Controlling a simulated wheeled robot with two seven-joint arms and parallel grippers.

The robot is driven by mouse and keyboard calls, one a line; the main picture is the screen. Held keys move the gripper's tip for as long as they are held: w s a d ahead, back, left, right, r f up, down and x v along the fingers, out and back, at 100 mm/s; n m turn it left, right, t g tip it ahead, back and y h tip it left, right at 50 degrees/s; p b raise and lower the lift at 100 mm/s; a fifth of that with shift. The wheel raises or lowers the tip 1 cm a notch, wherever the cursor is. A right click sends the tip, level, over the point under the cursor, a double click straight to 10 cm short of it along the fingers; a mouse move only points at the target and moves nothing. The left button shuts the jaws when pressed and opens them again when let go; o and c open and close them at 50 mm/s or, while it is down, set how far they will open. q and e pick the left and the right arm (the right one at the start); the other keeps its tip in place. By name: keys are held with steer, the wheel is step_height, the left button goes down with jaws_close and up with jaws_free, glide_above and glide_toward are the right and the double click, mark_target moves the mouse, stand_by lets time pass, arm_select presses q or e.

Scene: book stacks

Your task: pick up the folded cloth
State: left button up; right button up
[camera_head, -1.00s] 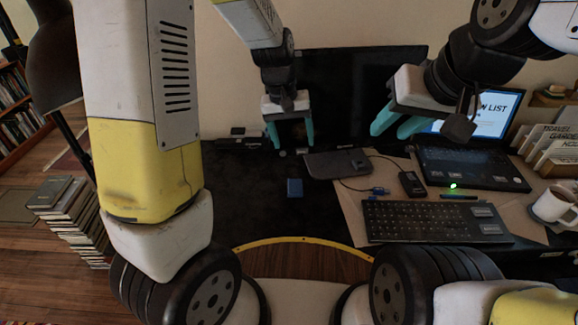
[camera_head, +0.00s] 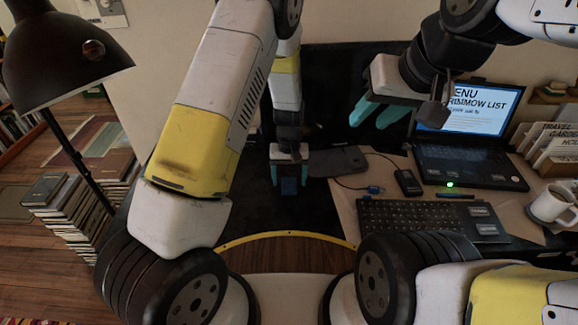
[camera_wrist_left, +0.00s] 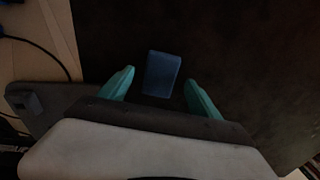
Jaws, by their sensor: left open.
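The folded cloth is a small blue block-like bundle (camera_head: 289,187) on the dark desk top. In the left wrist view the cloth (camera_wrist_left: 162,74) lies between and slightly beyond the two teal fingertips, with a gap on each side. My left gripper (camera_head: 289,178) is open, pointing down over the cloth, and partly covers it in the head view. The left gripper (camera_wrist_left: 158,84) holds nothing. My right gripper (camera_head: 377,114) is open and empty, raised in front of the monitor and left of the laptop.
A grey flat device (camera_head: 338,161) with a cable lies just right of the cloth. A keyboard (camera_head: 432,220), a small black box (camera_head: 407,182), a laptop (camera_head: 465,165) and a mug (camera_head: 550,206) fill the right side. A black lamp (camera_head: 62,58) stands at left.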

arm_select(q)
steer(key=shift+f, duration=0.8)
steer(key=c, duration=1.4)
steer(key=shift+r, duration=0.15)
steer(key=shift+r, duration=0.55)
step_height(320, 180, up, 2)
steer(key=shift+r, duration=0.25)
steer(key=s, duration=1)
steer(key=s+a+r, duration=0.1)
steer(key=s, duration=0.5)
